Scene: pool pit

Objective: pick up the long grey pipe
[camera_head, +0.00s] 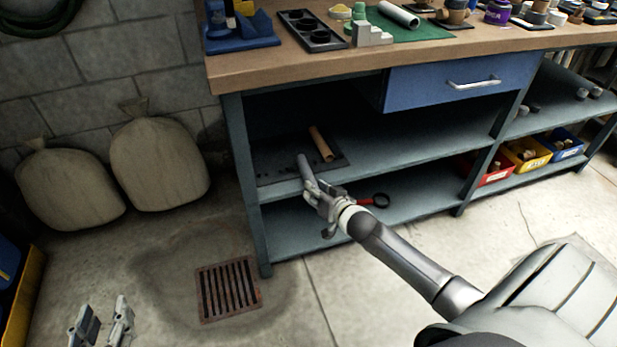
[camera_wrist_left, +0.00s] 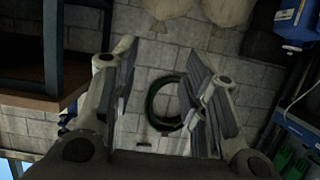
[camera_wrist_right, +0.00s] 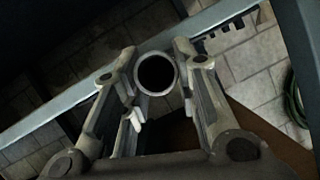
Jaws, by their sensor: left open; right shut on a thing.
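My right gripper (camera_head: 322,206) is shut on a grey pipe (camera_head: 306,169), in front of the shelf unit's middle shelf. The pipe sticks up and slightly left from the fingers, over the shelf's front edge. The right wrist view shows the pipe's round open end (camera_wrist_right: 156,92) between the two fingers of the right gripper (camera_wrist_right: 157,72). The gripped part is partly hidden by the fingers. My left gripper (camera_head: 101,324) is open and empty, low at the left above the floor. The left wrist view shows its fingers (camera_wrist_left: 160,62) spread apart with nothing between them.
A tan pipe (camera_head: 321,144) lies on a black mat (camera_head: 272,167) on the middle shelf. A red-handled tool (camera_head: 366,201) lies on the lower shelf. The workbench top (camera_head: 290,64) overhangs above. Sacks (camera_head: 158,163) lean on the wall. Floor around the drain grate (camera_head: 228,289) is clear.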

